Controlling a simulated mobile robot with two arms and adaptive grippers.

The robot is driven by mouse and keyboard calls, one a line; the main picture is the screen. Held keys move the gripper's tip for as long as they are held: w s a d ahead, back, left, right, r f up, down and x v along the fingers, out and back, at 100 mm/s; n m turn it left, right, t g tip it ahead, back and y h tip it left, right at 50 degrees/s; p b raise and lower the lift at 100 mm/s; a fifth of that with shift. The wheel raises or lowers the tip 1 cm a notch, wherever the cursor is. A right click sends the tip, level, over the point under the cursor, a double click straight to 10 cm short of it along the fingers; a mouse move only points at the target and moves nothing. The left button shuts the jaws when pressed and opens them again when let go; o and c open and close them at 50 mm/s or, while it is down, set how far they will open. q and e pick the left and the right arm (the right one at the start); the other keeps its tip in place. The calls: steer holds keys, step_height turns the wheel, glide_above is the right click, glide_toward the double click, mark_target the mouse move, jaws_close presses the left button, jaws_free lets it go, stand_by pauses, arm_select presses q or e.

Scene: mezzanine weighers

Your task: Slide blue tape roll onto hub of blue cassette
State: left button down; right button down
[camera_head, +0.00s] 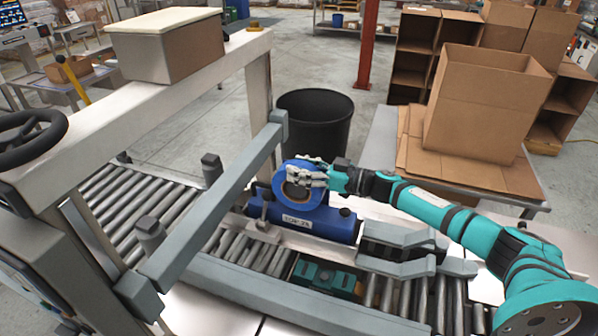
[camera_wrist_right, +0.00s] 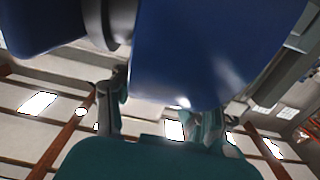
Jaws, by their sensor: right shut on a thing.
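The blue tape roll (camera_head: 279,185) is a ring with a brownish core, in the middle of the head view. My right gripper (camera_head: 306,174) is shut on the roll's upper right side. The blue cassette (camera_head: 335,227), a long body with a white label on its front, lies on the machine just below and behind the roll. The roll overlaps the cassette in the picture and hides its hub, so I cannot tell whether they touch. In the right wrist view, large dark-blue surfaces fill the top above the fingers of my right gripper (camera_wrist_right: 160,115). My left gripper is not in view.
A grey crossbar (camera_head: 215,205) slants close to the roll's left. A roller conveyor (camera_head: 140,195) runs below it. A teal cassette-like block (camera_head: 325,276) sits lower down. A black bin (camera_head: 315,120) stands behind, and an open carton (camera_head: 485,105) stands on a table at right.

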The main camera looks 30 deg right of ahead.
steer(key=shift+w+d+r, duration=0.1)
steer(key=shift+w+d, duration=0.15)
stand_by(0.8)
steer(key=c, duration=0.6)
jaws_free()
steer(key=shift+s, duration=0.1)
